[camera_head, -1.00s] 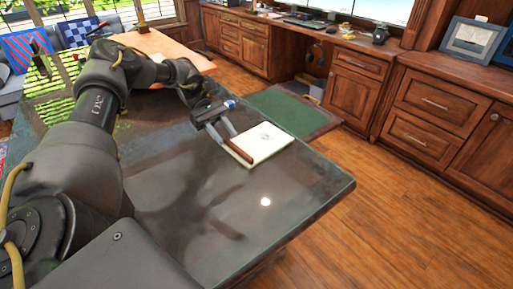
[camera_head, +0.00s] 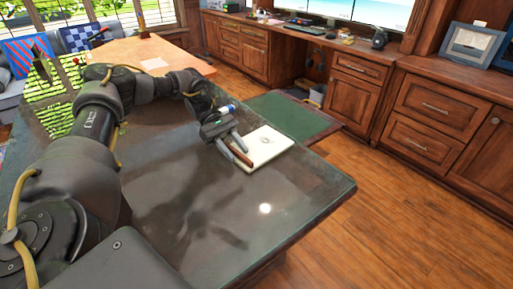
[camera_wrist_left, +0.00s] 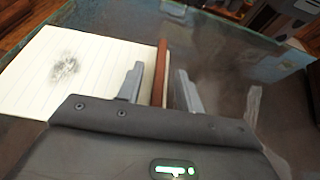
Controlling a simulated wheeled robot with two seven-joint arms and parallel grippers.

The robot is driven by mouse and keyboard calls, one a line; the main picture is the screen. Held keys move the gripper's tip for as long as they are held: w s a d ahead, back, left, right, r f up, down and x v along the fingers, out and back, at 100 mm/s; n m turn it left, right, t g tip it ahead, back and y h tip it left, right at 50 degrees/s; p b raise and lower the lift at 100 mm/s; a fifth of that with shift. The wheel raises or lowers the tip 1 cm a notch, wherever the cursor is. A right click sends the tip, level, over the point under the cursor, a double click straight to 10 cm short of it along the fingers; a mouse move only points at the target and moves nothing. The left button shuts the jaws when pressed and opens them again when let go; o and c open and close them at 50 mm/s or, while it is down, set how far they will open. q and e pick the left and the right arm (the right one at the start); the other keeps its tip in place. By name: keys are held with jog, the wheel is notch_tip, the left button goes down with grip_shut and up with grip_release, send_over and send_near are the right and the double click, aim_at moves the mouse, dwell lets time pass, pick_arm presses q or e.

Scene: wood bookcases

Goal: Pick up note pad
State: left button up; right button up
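The note pad (camera_head: 268,145) is a white pad with a dark grey mark and a brown bound edge. It lies flat on the dark glossy table (camera_head: 300,200) near its right edge. It also shows in the left wrist view (camera_wrist_left: 95,72), lined, with the brown edge upright in the picture. My left gripper (camera_head: 239,155) is at that brown edge. In the left wrist view its two grey fingers (camera_wrist_left: 158,84) are apart, one on each side of the brown edge, with gaps visible. Whether they touch the table is unclear. My right gripper is not in view.
A lighter wooden desk (camera_head: 130,55) with a paper stands behind the table. Wooden cabinets (camera_head: 355,100) line the far wall, and a green mat (camera_head: 290,112) lies beyond the table. The near part of the table is clear.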

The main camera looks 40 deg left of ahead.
pick_arm(q)
jog(key=shift+c, duration=0.2)
grip_shut()
jog(key=shift+r, duration=0.1)
